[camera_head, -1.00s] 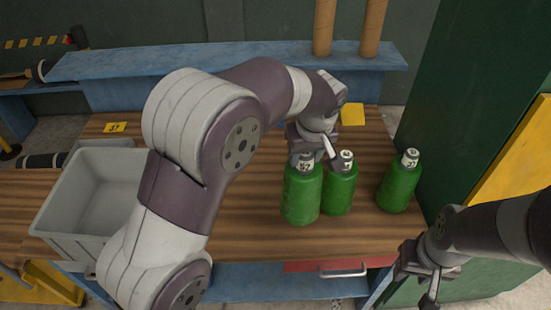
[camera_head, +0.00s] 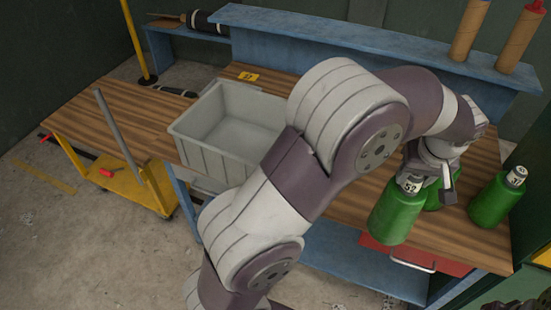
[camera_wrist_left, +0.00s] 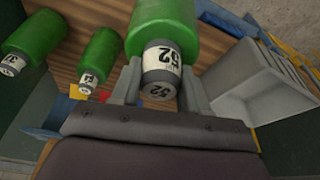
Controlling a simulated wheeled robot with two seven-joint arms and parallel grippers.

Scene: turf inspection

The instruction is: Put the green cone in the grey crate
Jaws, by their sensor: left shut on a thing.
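No green cone shows; several green bottles with white numbered necks do. My left gripper (camera_head: 418,182) is shut on the neck of the green bottle marked 52 (camera_head: 395,215). In the left wrist view, this bottle (camera_wrist_left: 160,25) sits between the two fingers. In the head view its base overlaps the bench's front edge; I cannot tell how high it is. The grey crate (camera_head: 190,152) stands open and empty-looking on the bench, left of my left arm, which hides its right side. It also shows in the left wrist view (camera_wrist_left: 262,82). My right gripper (camera_head: 515,304) barely shows at the bottom edge.
A second green bottle (camera_head: 434,202) stands behind the held one, partly hidden. A third (camera_head: 493,204) stands at the bench's right end. A blue shelf (camera_head: 330,38) with cardboard tubes (camera_head: 470,28) runs along the back. A yellow cart (camera_head: 135,187) is at left.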

